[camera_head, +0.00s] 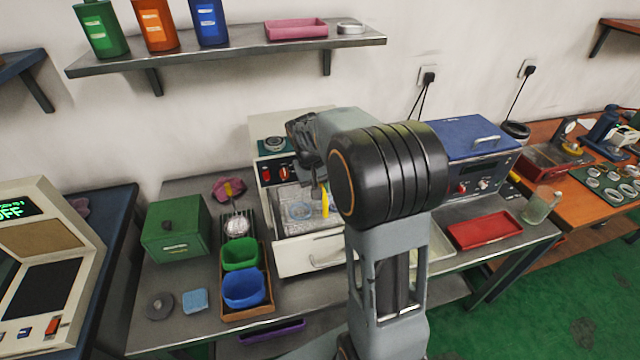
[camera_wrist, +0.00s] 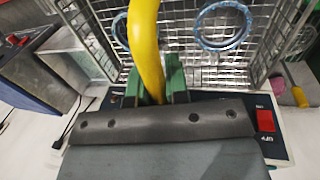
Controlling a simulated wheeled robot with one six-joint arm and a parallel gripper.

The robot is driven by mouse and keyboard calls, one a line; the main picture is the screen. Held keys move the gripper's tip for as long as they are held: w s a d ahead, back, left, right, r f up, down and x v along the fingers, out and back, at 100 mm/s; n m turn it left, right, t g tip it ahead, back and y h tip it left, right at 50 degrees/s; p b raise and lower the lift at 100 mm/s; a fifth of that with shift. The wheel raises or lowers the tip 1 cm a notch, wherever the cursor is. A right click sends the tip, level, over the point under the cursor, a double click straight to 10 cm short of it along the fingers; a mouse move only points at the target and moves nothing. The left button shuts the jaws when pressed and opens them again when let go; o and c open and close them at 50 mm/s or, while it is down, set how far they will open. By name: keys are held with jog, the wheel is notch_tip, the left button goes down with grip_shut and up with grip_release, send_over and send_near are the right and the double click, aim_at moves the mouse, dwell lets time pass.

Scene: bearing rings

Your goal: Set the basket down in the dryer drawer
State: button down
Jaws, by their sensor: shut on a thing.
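The wire basket (camera_head: 296,194) hangs at or over the dryer drawer (camera_head: 312,257) in the head view; I cannot tell whether it touches the drawer floor. My gripper (camera_wrist: 150,88) is shut on the basket's yellow handle (camera_wrist: 146,45), which also shows in the head view (camera_head: 325,203). Blue rings (camera_wrist: 222,25) lie in the basket. The drawer is pulled out, its pale front with a bar handle facing forward. The dryer (camera_head: 270,148) has red switches and stands behind the drawer. In the head view my arm hides part of the dryer and the gripper's tips.
A wooden tray with green (camera_head: 240,254) and blue (camera_head: 244,287) bins is left of the drawer. A green box (camera_head: 176,228) stands further left. A blue-topped oven (camera_head: 482,160) and red tray (camera_head: 485,229) are to the right. A shelf (camera_head: 225,56) hangs above.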

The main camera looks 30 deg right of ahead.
notch_tip(320, 180, down, 13)
jog(key=b, duration=0.9)
jog(key=shift+f, duration=0.2)
jog(key=shift+f, duration=0.2)
dwell(0.5)
jog(key=c, duration=1)
grip_release()
jog(key=shift+s+f, duration=0.1)
jog(key=shift+c, duration=0.2)
notch_tip(320, 180, up, 11)
jog(key=p, duration=0.8)
